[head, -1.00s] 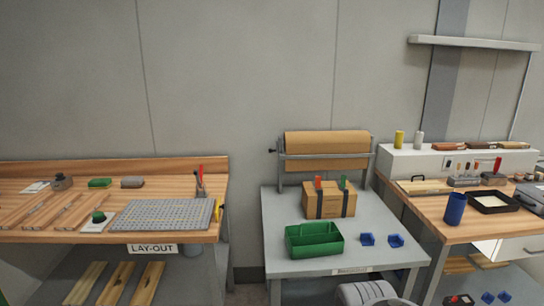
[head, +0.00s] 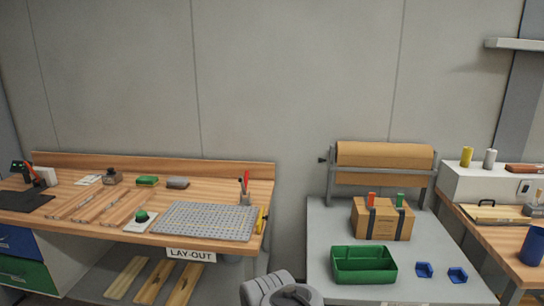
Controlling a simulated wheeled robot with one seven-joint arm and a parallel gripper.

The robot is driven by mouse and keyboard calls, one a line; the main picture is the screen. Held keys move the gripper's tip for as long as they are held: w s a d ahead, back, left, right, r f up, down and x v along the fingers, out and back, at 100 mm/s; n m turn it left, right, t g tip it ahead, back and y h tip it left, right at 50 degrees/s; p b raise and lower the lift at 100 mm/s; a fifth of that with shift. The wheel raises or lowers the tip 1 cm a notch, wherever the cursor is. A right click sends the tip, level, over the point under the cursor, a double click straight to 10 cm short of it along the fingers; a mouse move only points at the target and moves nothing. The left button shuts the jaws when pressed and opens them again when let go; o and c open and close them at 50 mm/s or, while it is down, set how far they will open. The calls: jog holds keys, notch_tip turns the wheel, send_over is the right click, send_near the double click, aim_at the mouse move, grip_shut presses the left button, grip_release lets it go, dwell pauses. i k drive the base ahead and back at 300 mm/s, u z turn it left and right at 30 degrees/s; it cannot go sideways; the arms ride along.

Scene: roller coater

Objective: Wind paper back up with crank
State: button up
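The brown paper roll (head: 385,154) sits in a grey stand (head: 331,190) at the back of the grey table. A small dark crank (head: 322,160) sticks out at the left end of the roll. It is too small to tell its exact angle. A rounded grey part of my arm shows at the bottom edge, well below and left of the roll. My gripper's fingers are not in view.
On the grey table (head: 322,233) stand a strapped cardboard box (head: 382,228), a green bin (head: 364,266) and two small blue trays (head: 424,269). A wooden lay-out bench (head: 110,218) is at left, another workbench (head: 477,208) at right. A gap separates the lay-out bench and grey table.

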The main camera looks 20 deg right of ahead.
aim_at(351, 148)
jog(key=u, duration=0.15)
jog(key=i, duration=0.9)
jog(key=z, duration=0.85)
jog(key=i, duration=0.6)
jog(key=z, duration=0.75)
